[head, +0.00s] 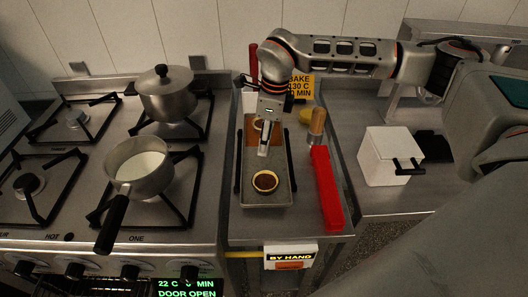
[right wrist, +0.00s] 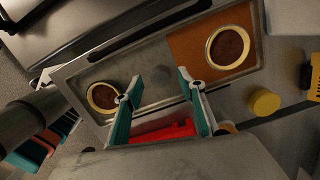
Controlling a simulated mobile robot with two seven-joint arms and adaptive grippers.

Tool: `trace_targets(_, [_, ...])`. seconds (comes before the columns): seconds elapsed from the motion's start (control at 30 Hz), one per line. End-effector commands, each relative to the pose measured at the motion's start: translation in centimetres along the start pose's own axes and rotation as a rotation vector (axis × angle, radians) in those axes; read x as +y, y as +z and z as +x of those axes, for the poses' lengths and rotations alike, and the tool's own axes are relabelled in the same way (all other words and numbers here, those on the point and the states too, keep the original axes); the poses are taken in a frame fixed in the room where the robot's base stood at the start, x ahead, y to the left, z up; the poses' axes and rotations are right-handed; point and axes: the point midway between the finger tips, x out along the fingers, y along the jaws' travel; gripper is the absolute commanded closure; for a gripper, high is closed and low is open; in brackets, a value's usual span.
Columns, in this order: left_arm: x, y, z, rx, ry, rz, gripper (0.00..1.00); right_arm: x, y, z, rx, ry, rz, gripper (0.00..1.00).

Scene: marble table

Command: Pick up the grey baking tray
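The grey baking tray (head: 262,199) lies on the narrow steel counter right of the stove, with dark handles along its two long sides. A dark-filled cup (head: 265,181) stands on its near half. A second cup (head: 258,124) on a brown patch at its far half is partly hidden by my right gripper (head: 265,150). That gripper points down over the tray. In the right wrist view, its two fingers (right wrist: 160,76) are apart with nothing between them, and the tray (right wrist: 140,68) shows beyond them. Contact with the tray cannot be told. My left gripper is not in view.
A long red box (head: 326,188) lies close right of the tray, with a wooden-topped jar (head: 317,125) behind it. A saucepan of white liquid (head: 140,165) and a lidded pot (head: 167,95) stand on the stove. A white box (head: 385,155) stands farther right.

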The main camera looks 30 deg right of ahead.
Motion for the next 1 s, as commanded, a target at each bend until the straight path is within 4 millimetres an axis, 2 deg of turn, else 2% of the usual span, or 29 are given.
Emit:
trace_targets(0.1, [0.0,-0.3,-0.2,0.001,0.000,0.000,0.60,0.0,0.0,1.6,0.001,0.002,0.000,0.60])
trace_targets(0.2, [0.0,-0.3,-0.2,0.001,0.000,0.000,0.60,0.1,0.0,2.4,0.001,0.002,0.000,0.60])
trace_targets(0.47, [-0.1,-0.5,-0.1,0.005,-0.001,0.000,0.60,0.0,0.0,2.6,-0.001,0.001,0.000,0.60])
trace_targets(0.6, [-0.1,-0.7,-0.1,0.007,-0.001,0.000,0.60,0.0,0.0,2.6,-0.001,0.001,0.000,0.96])
trace_targets(0.63, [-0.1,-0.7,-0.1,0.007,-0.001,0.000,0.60,0.0,0.0,2.6,-0.001,0.001,0.000,1.00])
trace_targets(1.0, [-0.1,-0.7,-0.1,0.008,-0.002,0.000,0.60,0.0,0.1,2.3,-0.003,-0.001,0.000,1.00])
